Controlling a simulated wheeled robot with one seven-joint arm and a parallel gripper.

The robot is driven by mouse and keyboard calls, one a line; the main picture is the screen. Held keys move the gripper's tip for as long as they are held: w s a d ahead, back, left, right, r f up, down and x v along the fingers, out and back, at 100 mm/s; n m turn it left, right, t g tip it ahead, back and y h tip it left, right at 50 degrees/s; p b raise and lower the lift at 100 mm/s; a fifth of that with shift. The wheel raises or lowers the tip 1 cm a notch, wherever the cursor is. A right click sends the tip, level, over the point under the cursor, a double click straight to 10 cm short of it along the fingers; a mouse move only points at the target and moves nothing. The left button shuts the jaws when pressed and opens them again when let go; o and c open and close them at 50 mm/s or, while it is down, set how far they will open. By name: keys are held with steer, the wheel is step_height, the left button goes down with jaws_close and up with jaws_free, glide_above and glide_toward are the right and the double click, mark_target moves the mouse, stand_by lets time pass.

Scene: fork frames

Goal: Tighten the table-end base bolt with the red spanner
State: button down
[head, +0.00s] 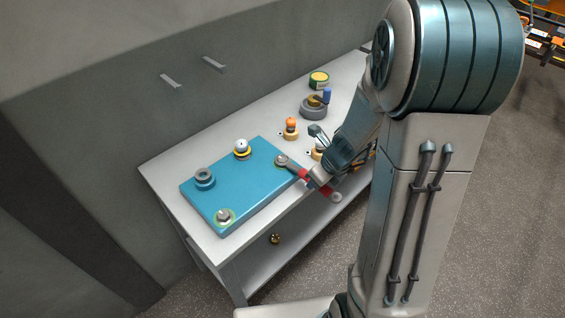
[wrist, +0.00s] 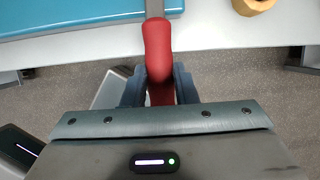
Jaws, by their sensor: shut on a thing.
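The red spanner (head: 299,171) is held level in my gripper (head: 318,178), its grey head over the right corner of the blue base plate. The head meets a round bolt (head: 281,159) there; I cannot tell whether it is seated around it. In the wrist view, the red handle (wrist: 158,50) sits between the two fingers (wrist: 158,88), and its grey shaft runs up over the blue plate (wrist: 70,15); its head is out of frame. Another bolt with a green ring (head: 224,216) stands at the plate's near corner, apart from the spanner.
The plate (head: 225,195) lies on a white table (head: 215,121) with a lower shelf. An orange-topped piece (head: 291,125), a grey disc (head: 313,111) and a tin (head: 319,80) stand farther back.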

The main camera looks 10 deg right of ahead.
steer(key=shift+w+d+n, duration=0.45)
steer(key=shift+n, duration=0.15)
steer(key=c, duration=1.8)
jaws_free()
jaws_close()
steer(key=shift+w+d+y, duration=0.15)
steer(key=shift+d+y, duration=0.1)
steer(key=shift+y, duration=0.05)
steer(key=shift+r+p, duration=1.15)
steer(key=shift+p, duration=0.2)
